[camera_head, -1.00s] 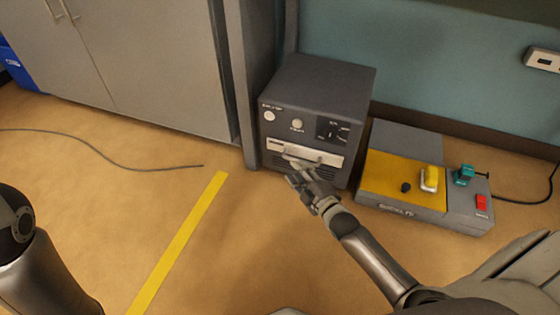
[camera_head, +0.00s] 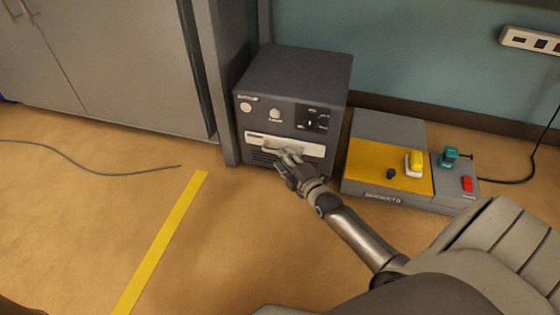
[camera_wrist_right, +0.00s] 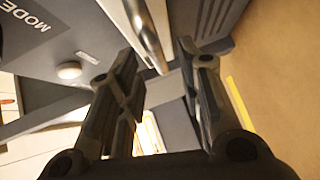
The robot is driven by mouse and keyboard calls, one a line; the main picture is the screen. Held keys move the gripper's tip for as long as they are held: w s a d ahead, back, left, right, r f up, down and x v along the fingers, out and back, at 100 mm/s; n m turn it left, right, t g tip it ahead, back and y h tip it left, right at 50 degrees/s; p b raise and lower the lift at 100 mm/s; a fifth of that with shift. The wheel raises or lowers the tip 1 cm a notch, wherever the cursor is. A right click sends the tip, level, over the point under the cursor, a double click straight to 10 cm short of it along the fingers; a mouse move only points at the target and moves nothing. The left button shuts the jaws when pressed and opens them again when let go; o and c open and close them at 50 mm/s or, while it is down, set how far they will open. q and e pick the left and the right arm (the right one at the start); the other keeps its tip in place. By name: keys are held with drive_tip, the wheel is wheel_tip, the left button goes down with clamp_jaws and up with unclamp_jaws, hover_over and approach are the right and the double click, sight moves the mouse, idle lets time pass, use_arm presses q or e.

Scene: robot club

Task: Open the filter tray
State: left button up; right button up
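The filter tray (camera_head: 258,140) is a pale panel with a bar handle, low on the front of a dark grey box unit (camera_head: 295,75). It looks shut, flush with the front. My right gripper (camera_head: 284,163) is at the tray's handle, partly covering it in the head view. In the right wrist view my right gripper (camera_wrist_right: 160,52) has its two fingers spread, and the metal handle (camera_wrist_right: 148,30) shows between the fingertips. I cannot tell whether the fingers touch it. My left gripper is out of view.
A yellow and grey device (camera_head: 385,168) stands on the floor right of the unit. A grey cabinet (camera_head: 110,70) is at the left. A yellow floor stripe (camera_head: 160,243) and a cable (camera_head: 90,160) lie on open floor.

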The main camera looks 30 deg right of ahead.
drive_tip(key=shift+w+d+f+b, duration=0.15)
drive_tip(key=shift+w+b, duration=0.5)
drive_tip(key=shift+w, duration=0.8)
clamp_jaws()
